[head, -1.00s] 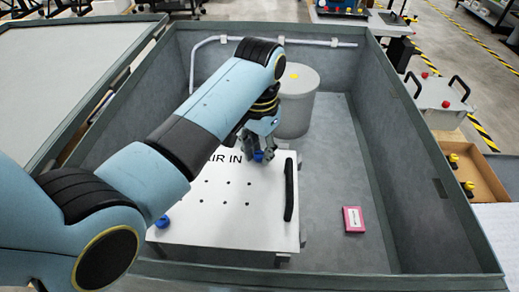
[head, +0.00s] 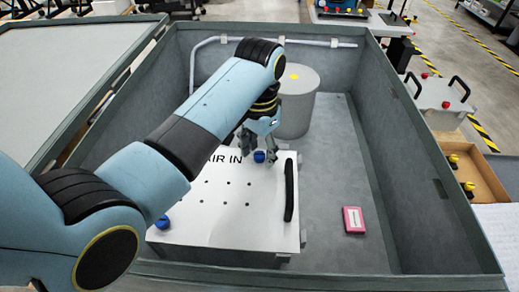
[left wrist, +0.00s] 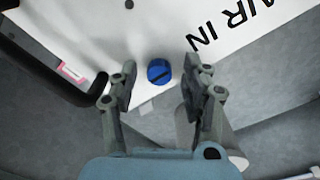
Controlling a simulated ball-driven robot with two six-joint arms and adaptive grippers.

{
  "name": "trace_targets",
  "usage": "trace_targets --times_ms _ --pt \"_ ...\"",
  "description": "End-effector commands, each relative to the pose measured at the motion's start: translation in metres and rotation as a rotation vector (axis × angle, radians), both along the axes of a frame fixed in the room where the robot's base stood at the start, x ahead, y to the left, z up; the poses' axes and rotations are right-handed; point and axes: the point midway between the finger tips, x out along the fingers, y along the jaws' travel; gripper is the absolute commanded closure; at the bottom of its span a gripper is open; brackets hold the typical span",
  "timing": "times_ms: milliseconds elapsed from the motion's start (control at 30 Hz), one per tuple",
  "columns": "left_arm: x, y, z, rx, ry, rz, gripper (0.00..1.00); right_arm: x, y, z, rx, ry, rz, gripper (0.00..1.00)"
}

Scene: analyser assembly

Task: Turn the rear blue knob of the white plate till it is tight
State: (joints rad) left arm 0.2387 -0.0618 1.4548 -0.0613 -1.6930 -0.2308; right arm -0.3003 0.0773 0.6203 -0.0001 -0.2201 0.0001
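The white plate (head: 232,213) lies in the grey bin, with AIR IN lettering and a black handle (head: 290,190) at its right. The rear blue knob (head: 259,156) sits at the plate's far edge; it also shows in the left wrist view (left wrist: 159,72), with a dark slot across its top. My left gripper (head: 258,160) is over that knob, its fingers spread on both sides of it. In the left wrist view the gripper (left wrist: 160,85) has clear gaps between both fingers and the knob. A second blue knob (head: 162,222) is at the plate's near left, partly beside my arm.
A grey cylinder (head: 297,105) with a yellow spot stands behind the plate. A pink box (head: 353,220) lies on the bin floor to the right. A pale pipe (head: 320,42) runs along the back wall. The bin floor at right is mostly clear.

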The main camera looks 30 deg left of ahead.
Motion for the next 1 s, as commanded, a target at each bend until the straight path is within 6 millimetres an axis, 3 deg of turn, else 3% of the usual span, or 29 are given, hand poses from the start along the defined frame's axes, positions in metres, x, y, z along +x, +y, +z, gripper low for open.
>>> trace_targets --times_ms 267,633,1000 --pt "0.001 0.0 0.01 -0.001 -0.003 0.0 0.53 0.001 -0.005 0.0 -0.006 -0.001 0.001 0.65" --pt "0.001 0.0 0.069 -0.001 -0.002 0.0 0.53 0.0 -0.003 0.0 -0.003 0.0 0.001 0.65" --pt "0.0 0.0 0.075 -0.001 0.001 0.0 0.53 0.0 -0.002 0.0 -0.002 0.0 0.001 0.65"
